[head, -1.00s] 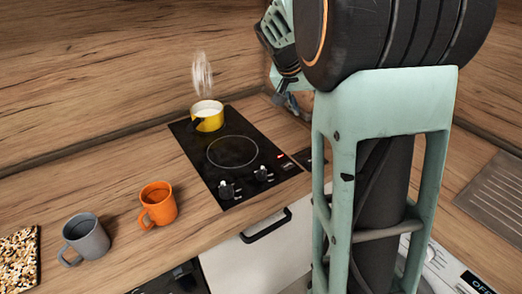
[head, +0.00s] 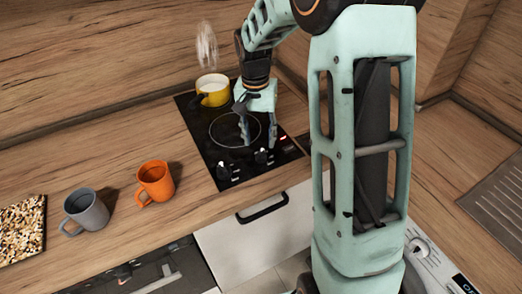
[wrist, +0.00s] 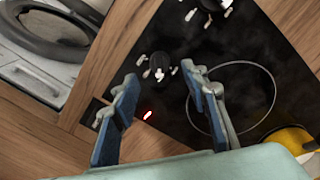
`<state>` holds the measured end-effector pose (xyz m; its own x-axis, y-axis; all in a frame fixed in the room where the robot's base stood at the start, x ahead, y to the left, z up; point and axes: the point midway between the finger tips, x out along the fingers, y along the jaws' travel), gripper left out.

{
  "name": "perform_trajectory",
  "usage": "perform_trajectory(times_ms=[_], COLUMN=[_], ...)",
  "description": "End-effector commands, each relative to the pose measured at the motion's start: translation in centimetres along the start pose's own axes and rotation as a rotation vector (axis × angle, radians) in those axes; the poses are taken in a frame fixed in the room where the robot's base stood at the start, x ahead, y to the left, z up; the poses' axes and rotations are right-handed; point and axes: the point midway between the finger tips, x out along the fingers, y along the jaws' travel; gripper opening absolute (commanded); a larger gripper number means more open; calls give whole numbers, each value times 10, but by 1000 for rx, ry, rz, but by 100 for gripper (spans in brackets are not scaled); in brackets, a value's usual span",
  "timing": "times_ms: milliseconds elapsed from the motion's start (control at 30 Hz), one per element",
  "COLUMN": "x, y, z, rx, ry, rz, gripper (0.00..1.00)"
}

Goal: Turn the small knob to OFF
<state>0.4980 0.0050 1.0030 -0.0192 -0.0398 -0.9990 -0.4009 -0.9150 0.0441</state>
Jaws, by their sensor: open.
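Two black knobs with pale markings sit at the front of the black cooktop (head: 190,112). The left knob (head: 224,171) is clear in the head view. The right knob (head: 261,155) also shows in the wrist view (wrist: 157,67), where it lies between and just beyond the fingertips. I cannot tell from size which is the small one, and the marks are too small to read. My gripper (head: 259,143) is open, pointing down over the right front of the cooktop, its fingers apart and empty. It also shows in the wrist view (wrist: 160,77). A red light (wrist: 148,115) glows near the knob.
A steaming yellow pot (head: 211,92) stands at the cooktop's back. An orange mug (head: 155,182), a grey mug (head: 86,210) and a speckled board (head: 20,230) are on the left counter. A small dark panel (wrist: 90,112) lies beside the cooktop. A drawer handle (head: 263,207) is below.

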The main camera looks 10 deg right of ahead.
Motion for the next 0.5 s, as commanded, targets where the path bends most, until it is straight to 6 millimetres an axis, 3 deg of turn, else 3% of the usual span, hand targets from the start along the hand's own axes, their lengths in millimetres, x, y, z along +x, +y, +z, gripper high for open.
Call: perform_trajectory(times_ms=[200,500], x=[40,64], y=[1,1], z=[1,0], rx=[0,1], ry=[-3,0], rz=[1,0], gripper=[41,41])
